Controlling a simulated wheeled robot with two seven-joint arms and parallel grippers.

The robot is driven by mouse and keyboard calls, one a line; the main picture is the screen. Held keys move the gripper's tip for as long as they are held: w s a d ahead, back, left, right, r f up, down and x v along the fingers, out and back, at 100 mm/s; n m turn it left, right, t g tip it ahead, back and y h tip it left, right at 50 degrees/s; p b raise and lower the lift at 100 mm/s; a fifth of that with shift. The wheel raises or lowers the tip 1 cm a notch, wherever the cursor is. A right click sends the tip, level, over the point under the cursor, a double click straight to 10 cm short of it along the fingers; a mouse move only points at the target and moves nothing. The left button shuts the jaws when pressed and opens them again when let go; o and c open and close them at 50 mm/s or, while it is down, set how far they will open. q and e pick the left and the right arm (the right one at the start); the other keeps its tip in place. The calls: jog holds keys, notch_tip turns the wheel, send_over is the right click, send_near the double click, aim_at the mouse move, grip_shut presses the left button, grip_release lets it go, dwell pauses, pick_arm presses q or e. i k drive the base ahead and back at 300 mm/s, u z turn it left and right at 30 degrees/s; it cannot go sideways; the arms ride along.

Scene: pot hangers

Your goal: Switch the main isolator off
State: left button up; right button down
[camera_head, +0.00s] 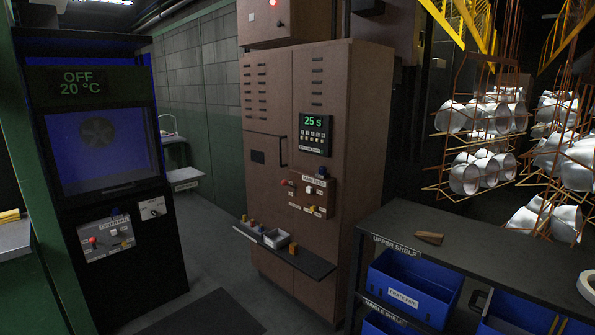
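A brown cabinet (355,90) stands in the middle with a dark display reading "25 s" (314,122). Below the display is a small control panel (312,196) with a red knob (284,183), a white switch (310,190) and small labels too small to read surely. A dark booth on the left has a display reading "OFF 20 °C" (81,83). Under its window is a grey control panel (107,238) with a red knob (93,240) and a small white plate (152,208) beside it. I cannot tell which control is the main isolator. Neither gripper is in view.
A narrow shelf (312,262) juts from the cabinet with a small tray (276,238) and small blocks. A dark table (470,245) with blue bins (415,285) stands at the right. Metal pots hang on orange racks (487,125). Floor (215,265) between booth and cabinet is clear.

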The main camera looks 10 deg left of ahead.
aim_at(284, 182)
jog(key=i, duration=1.7)
jog(key=u, duration=1.9)
